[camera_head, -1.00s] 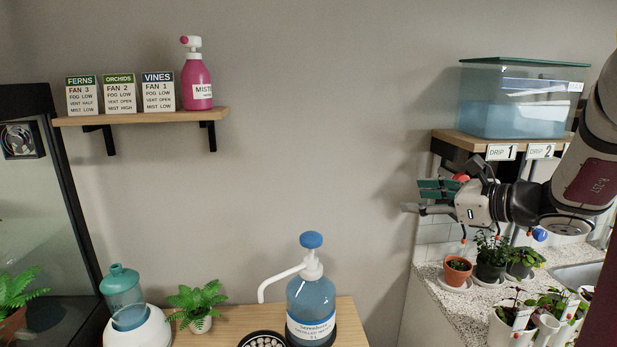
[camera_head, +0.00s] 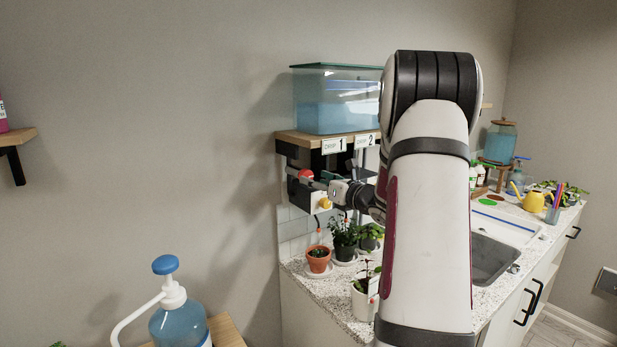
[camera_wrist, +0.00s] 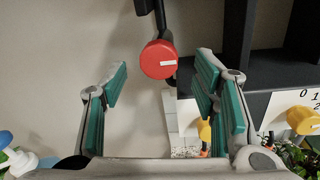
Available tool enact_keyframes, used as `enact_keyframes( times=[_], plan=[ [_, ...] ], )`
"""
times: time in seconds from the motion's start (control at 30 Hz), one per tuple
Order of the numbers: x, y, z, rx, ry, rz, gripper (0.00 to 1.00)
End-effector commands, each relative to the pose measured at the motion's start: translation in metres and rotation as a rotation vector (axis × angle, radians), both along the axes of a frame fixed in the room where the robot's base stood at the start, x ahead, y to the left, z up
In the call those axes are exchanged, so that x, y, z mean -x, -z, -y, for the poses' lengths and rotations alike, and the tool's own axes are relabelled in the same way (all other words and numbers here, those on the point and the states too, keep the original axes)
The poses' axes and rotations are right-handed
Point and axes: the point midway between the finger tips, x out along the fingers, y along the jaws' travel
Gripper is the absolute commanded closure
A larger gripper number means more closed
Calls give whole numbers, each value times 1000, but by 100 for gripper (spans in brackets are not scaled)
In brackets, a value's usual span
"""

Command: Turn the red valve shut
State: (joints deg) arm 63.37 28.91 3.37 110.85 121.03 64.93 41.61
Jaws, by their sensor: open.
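The red valve (camera_wrist: 158,60) shows in the wrist view as a round red knob with a white bar on its face, on a dark pipe. In the head view the red valve (camera_head: 306,174) is below the tank shelf. My gripper (camera_wrist: 162,72) is open, its teal-padded fingers on either side of the valve in the wrist view, with gaps on both sides. In the head view my gripper (camera_head: 322,187) is close to the valve, partly overlapped by nearby parts. I cannot tell its exact depth to the valve.
A yellow dial (camera_wrist: 303,120) with numbers is right of my fingers; it also shows in the head view (camera_head: 325,203). A water tank (camera_head: 335,100) stands on the shelf above. Potted plants (camera_head: 318,259) stand on the counter below. A dark shelf bracket (camera_wrist: 270,70) is close on the right.

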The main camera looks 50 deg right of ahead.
Motion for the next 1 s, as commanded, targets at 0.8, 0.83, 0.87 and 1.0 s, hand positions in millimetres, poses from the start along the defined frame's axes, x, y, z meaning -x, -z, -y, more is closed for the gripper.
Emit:
enact_keyframes(
  times=[0.8,0.83,0.87,1.0],
  plan=[
    [-43,0,7,1,1,-1,75],
    [-43,0,7,1,1,-1,82],
    [-43,0,7,1,1,-1,89],
    [-43,0,7,1,1,-1,94]
  ],
)
